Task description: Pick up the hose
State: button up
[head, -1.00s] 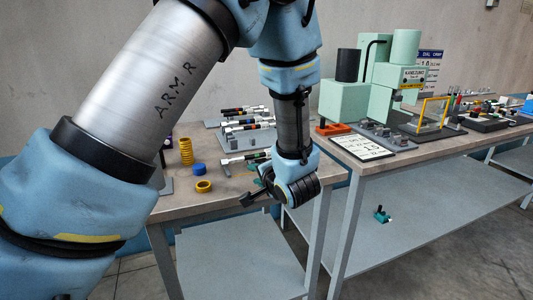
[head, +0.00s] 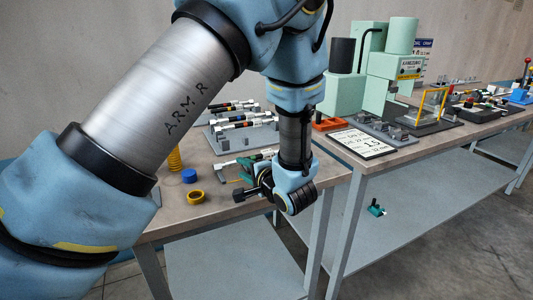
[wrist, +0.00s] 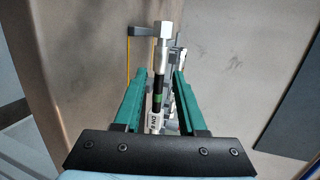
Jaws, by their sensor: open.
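The hose (wrist: 160,85) in the wrist view has a silver hex end fitting, a dark sleeve with a green band and a white labelled part. It lies between the two teal fingers of my gripper (wrist: 160,74), with gaps at both sides. The fingers are apart and hold nothing. In the head view my gripper (head: 243,180) is low over the front of the near table. Several similar hoses (head: 246,124) lie on a grey rack behind it. The wrist hides part of the front hose there, and I cannot tell its height below the fingers.
A blue cap (head: 189,175), a yellow ring (head: 195,196) and a yellow spring (head: 174,158) stand left of my gripper. A second table at right bears a green press (head: 392,66) and a white sign (head: 357,143). Bare tabletop shows at the front left.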

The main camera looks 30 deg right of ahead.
aim_at(235, 163)
jog(key=p+x, duration=0.2)
jog(key=x, duration=0.5)
jog(key=shift+w+d+p, duration=0.1)
jog(key=shift+w+p, duration=0.2)
grip_shut()
dwell(1.2)
